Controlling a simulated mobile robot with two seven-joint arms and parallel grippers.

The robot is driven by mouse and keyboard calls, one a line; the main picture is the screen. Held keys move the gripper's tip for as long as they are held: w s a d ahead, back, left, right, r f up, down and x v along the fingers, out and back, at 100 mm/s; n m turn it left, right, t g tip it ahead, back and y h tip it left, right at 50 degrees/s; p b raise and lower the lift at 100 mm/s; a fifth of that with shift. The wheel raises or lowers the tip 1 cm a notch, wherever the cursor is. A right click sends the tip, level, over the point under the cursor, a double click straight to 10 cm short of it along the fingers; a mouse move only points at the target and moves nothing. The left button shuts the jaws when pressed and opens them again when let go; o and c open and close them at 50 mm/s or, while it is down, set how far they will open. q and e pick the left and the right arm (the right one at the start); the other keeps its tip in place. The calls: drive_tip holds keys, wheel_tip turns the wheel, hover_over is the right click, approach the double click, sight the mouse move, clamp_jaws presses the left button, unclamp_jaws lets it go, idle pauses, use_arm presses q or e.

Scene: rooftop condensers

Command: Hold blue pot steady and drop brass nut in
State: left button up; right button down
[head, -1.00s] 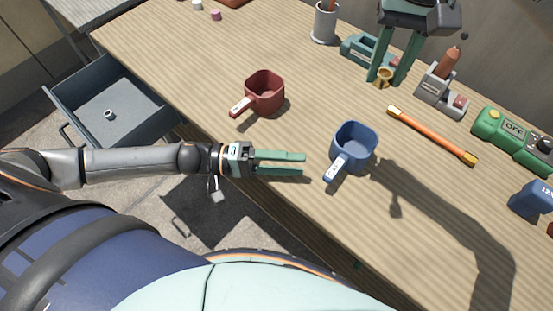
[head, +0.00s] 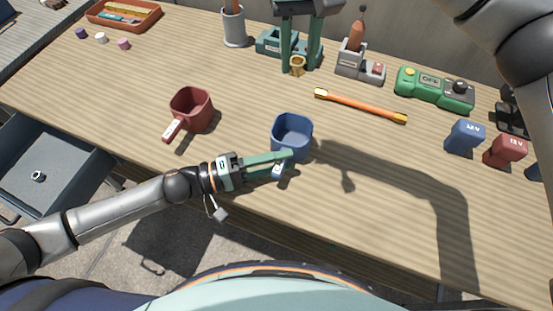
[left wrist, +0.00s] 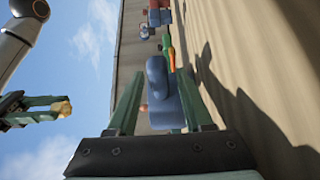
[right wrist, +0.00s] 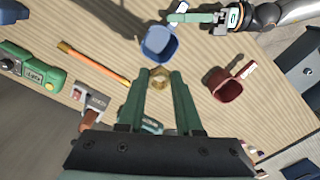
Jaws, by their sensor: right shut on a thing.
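The blue pot (head: 292,131) stands upright on the bench, its handle toward me. It also shows in the left wrist view (left wrist: 158,110) and the right wrist view (right wrist: 158,43). My left gripper (head: 285,163) is at the handle. Its fingers are spread on both sides of the handle in the left wrist view, with gaps visible. My right gripper (head: 298,62) is shut on the brass nut (head: 297,66), held above the bench behind the pot. The nut also shows between the fingertips in the right wrist view (right wrist: 159,78).
A red pot (head: 190,110) stands left of the blue one. An orange rod (head: 360,105), a green box marked OFF (head: 434,90) and blue (head: 464,137) and red (head: 505,151) blocks lie to the right. An open drawer (head: 75,165) juts out at left.

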use_arm(q)
clamp_jaws()
idle(0.4)
use_arm(e)
wheel_tip(320, 180, down, 12)
idle(1.3)
drive_tip(key=shift+r, duration=0.1)
drive_tip(key=c, duration=0.5)
unclamp_jaws()
